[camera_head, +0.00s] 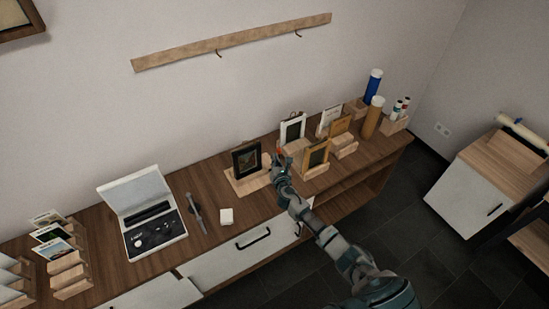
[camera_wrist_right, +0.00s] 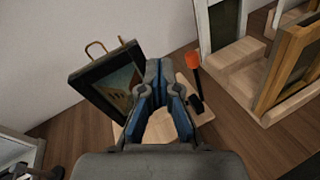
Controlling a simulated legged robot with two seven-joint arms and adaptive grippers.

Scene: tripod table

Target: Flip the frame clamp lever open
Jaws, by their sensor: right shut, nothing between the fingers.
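A dark picture frame (camera_head: 246,159) stands on a light wooden base (camera_head: 262,181) on the long table. In the right wrist view the dark frame (camera_wrist_right: 92,84) fills the left and the base (camera_wrist_right: 126,134) lies below the fingers. The clamp lever (camera_wrist_right: 194,74), a black arm with an orange tip, stands up just right of the fingers. Its orange tip (camera_head: 278,150) shows small in the head view. My right gripper (camera_head: 281,165) is shut and empty, between the dark frame and the lever; contact cannot be told. The wrist view shows its fingers (camera_wrist_right: 160,70) close together. My left gripper is out of view.
White (camera_head: 284,136) and wooden frames (camera_head: 306,160) stand close on the right, in wooden holders. Farther right are a blue bottle (camera_head: 373,86) and an amber bottle (camera_head: 373,118).

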